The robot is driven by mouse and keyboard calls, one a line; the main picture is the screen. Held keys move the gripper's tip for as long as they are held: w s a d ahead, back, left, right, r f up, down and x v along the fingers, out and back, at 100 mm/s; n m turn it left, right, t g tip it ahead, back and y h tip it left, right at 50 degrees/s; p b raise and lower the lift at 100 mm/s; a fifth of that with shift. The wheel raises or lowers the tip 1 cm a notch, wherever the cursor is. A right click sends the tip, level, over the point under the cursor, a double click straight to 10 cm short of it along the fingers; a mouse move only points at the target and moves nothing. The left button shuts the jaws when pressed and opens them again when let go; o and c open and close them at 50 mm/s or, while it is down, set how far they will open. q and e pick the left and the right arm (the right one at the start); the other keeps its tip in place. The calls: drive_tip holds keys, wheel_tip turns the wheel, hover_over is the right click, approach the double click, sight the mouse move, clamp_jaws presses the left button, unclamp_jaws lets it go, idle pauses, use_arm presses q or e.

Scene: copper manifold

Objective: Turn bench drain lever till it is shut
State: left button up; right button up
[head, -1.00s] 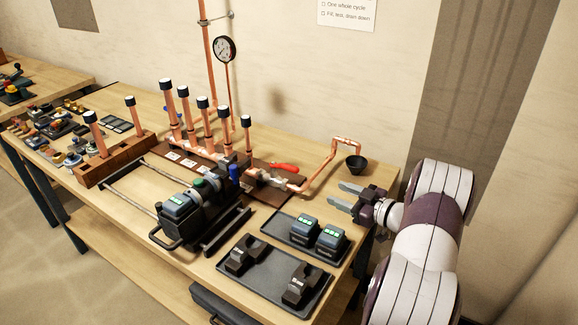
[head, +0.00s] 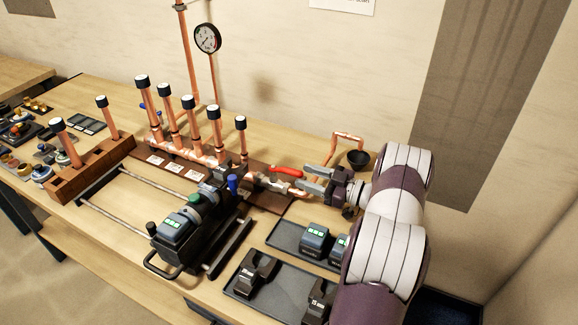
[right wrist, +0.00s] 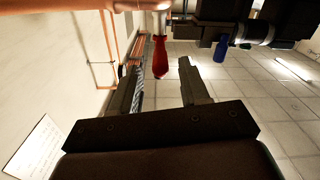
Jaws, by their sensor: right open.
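The drain lever (head: 286,171) has a red handle and sits above a valve on the copper pipe at the right end of the manifold (head: 190,150). In the head view its handle lies roughly along the pipe run. My right gripper (head: 302,177) is open, with its fingertips close to the handle's right end. In the right wrist view the red handle (right wrist: 160,58) lines up with the gap between the fingertips (right wrist: 159,67). I cannot tell whether they touch it. My left gripper is not in view.
A black cup (head: 358,160) stands under the bent copper outlet pipe (head: 347,136), behind my right gripper. A black press tool (head: 190,222) stands left of it. A gauge (head: 207,38) rises behind.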

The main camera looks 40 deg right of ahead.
sight(291, 169)
drive_tip(key=p+x, duration=0.1)
drive_tip(key=x, duration=0.4)
drive_tip(key=shift+w+a, duration=0.2)
drive_tip(key=shift+w, duration=0.1)
